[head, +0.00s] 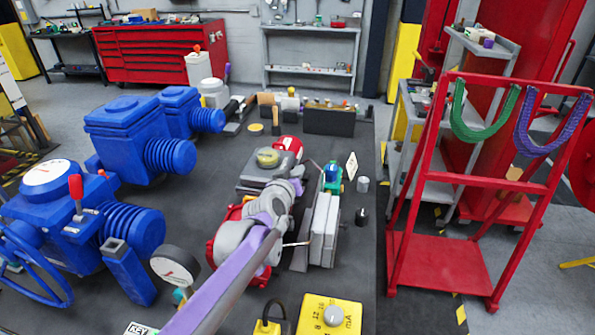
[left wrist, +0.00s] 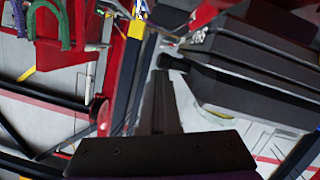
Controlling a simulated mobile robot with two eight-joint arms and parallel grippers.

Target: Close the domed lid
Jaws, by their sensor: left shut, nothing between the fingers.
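A grey box (head: 252,186) stands mid-bench. Its grey lid carries a yellow-green dome (head: 268,157). In the left wrist view, which is turned over, the box (left wrist: 255,70) shows as dark layered plates at right. The yellow dome (left wrist: 238,120) is partly visible below them. I cannot tell how far the lid stands open. My left gripper (head: 299,170) is just right of the box, small and partly hidden by its own wrist. Its dark fingers show in the left wrist view (left wrist: 160,100), together and empty, beside the box. My right gripper is not in view.
Large blue valve actuators (head: 145,135) fill the left of the bench. A red round part (head: 288,145) is behind the box. Light grey blocks (head: 325,230) stand to its right, and a yellow box (head: 330,315) is in front. A red rack (head: 440,265) stands off the bench at right.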

